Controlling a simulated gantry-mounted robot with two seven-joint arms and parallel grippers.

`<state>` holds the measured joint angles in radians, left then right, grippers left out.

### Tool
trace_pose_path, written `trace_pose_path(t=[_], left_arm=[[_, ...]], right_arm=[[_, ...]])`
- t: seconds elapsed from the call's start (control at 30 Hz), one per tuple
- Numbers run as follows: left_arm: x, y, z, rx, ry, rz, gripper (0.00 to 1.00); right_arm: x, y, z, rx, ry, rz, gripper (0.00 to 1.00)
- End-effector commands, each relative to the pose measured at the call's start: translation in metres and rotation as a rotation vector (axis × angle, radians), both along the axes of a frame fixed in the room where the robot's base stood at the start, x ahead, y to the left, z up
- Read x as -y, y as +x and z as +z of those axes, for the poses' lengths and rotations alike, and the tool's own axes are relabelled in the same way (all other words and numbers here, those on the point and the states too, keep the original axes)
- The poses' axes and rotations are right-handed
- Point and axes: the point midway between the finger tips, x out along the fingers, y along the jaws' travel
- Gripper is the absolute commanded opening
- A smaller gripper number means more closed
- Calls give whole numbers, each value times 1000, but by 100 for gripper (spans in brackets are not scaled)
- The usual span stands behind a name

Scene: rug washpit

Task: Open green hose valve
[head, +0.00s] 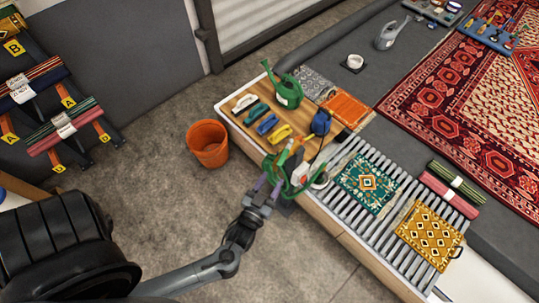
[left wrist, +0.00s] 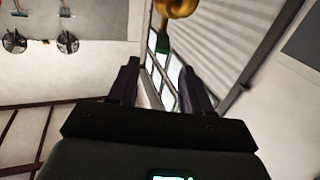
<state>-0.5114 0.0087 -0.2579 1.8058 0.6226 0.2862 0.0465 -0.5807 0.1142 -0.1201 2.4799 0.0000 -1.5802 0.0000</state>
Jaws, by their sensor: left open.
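A green hose (head: 293,187) hangs in loops at the near edge of the wooden bench, left of the slatted rack. A slim green handle (head: 285,153) rises above the hose, just beyond my left gripper (head: 263,187). In the left wrist view, a brass fitting (left wrist: 178,7) with a green end (left wrist: 163,43) shows at the top, beyond the fingertips. My left gripper (left wrist: 160,80) is open, with nothing between its dark purple fingers there. It is close to the hose in the head view, but I cannot tell whether they touch. My right gripper is not in view.
An orange bucket (head: 208,143) is on the floor. Small rugs (head: 367,184) lie on the slatted rack.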

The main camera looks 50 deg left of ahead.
Motion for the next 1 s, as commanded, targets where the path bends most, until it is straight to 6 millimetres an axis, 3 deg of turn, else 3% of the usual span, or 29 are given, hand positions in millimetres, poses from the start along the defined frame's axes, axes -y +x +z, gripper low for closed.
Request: trace_pose_path(t=[0.17,0.7,1.0], left_arm=[[-7,13,-1,4,-10,16,49],[-35,86,-2,1,-9,12,49],[-40,97,-1,0,-10,13,49]], right_arm=[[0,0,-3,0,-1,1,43],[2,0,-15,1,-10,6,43],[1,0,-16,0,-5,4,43]])
